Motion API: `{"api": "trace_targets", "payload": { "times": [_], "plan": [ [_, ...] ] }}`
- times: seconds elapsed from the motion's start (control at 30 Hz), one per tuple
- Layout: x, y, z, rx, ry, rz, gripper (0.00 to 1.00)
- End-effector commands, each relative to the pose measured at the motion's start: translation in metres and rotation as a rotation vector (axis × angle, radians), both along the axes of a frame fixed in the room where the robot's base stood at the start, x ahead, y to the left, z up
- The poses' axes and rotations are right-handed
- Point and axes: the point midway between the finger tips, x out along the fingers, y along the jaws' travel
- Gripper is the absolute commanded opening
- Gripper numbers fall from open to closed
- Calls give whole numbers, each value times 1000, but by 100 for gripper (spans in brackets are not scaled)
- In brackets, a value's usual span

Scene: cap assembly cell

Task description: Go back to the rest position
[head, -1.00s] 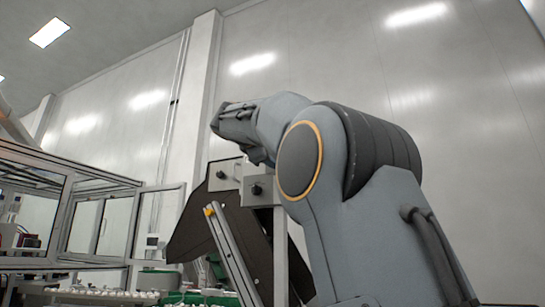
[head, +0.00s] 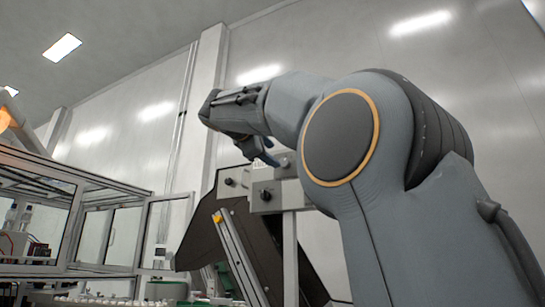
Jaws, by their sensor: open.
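My grey arm rises at the right and bends over to the left, high in the head view. My gripper (head: 264,155) hangs below the wrist at the arm's far left end. It is small and partly covered by my own arm, with bluish finger parts showing. It is open, and I see nothing held in it. It is in the air, in front of the upper part of a dark hopper-like machine; whether it is near that machine in depth I cannot tell.
The dark angled machine (head: 195,240) with light brackets (head: 233,181) stands behind my arm. A slanted metal rail (head: 238,255) is in front of it. A glazed metal-framed enclosure (head: 110,235) is at the left. Small white pieces (head: 95,299) show at the bottom edge. The upper air is clear.

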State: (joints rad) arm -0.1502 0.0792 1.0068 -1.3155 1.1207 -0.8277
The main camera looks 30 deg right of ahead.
Motion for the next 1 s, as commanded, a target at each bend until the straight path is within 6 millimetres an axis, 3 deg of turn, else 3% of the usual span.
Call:
{"api": "trace_targets", "payload": {
  "times": [0.43, 0.57, 0.67, 0.77, 0.9, 1.0],
  "plan": [
    [1, 0, -1, 1, 1, 1, 48],
    [10, 2, -17, 23, 18, 15, 48],
    [27, 7, -55, 78, 55, 50, 48],
    [48, 15, -115, 170, 107, 92, 48],
    [64, 28, -211, 332, 181, 130, 48],
    [65, 38, -279, 457, 229, 139, 48]
  ]
}}
